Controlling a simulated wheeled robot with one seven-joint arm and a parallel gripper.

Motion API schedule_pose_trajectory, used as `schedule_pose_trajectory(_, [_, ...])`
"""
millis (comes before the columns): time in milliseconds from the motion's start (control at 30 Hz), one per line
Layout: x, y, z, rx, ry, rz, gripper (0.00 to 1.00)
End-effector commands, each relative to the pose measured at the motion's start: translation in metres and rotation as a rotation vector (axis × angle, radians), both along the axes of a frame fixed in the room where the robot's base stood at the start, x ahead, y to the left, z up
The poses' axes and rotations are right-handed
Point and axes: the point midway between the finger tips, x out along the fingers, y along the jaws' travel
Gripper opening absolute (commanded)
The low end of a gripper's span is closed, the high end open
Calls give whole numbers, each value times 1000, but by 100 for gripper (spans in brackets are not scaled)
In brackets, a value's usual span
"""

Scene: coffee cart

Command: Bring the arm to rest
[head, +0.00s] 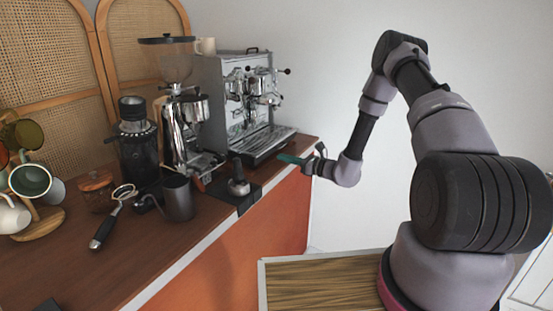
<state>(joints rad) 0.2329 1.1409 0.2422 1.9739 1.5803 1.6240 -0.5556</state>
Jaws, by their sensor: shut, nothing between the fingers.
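My arm rises from the right of the head view, bends at a high elbow and comes down to my gripper (292,159). My gripper points left, with teal fingertips just off the counter's front edge, in front of the espresso machine (250,100). The fingers look shut and hold nothing. It appears apart from the machine and the counter, though the exact gap is hard to tell.
The wooden counter (150,245) holds a grinder (180,115), a steel pitcher (178,198), a tamper (238,180) on a dark mat, a portafilter (112,215) and a mug stand (45,224). Free space lies before the pale wall (335,225).

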Motion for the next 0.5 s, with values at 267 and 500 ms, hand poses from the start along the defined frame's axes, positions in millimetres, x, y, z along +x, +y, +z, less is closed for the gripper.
schedule_pose_trajectory(267, [-32,-46,-1,-1,2,-4,0])
schedule_pose_trajectory(500, [-48,-67,0,-2,0,0,0])
